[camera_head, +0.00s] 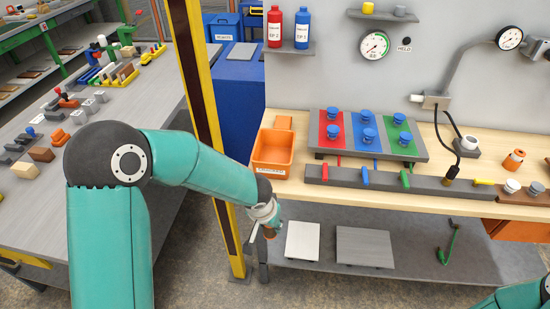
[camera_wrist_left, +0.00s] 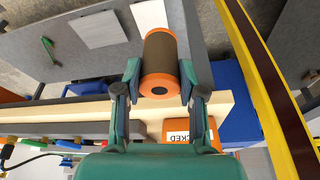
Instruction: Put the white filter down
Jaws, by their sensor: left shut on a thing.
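My left gripper (camera_head: 266,218) hangs just in front of the workbench's front edge, below the orange bin. In the left wrist view its two fingers (camera_wrist_left: 160,88) are shut on a dark brown cylinder with orange ends (camera_wrist_left: 160,55). The held cylinder is not white; only a small brown part of it (camera_head: 269,233) shows in the head view. A white round piece (camera_head: 512,186) sits at the bench's right end, and a white-topped piece (camera_head: 470,142) stands on a dark block; I cannot tell whether either is a filter. My right gripper is out of view.
The orange bin (camera_head: 273,166) stands on the wooden bench (camera_head: 330,197). A yellow post (camera_head: 201,75) rises left of my gripper. A white plate (camera_head: 302,241) and a grey plate (camera_head: 364,247) lie on the lower shelf (camera_head: 410,275), with bare room around them. A tilted coloured board (camera_head: 418,152) bears blue knobs.

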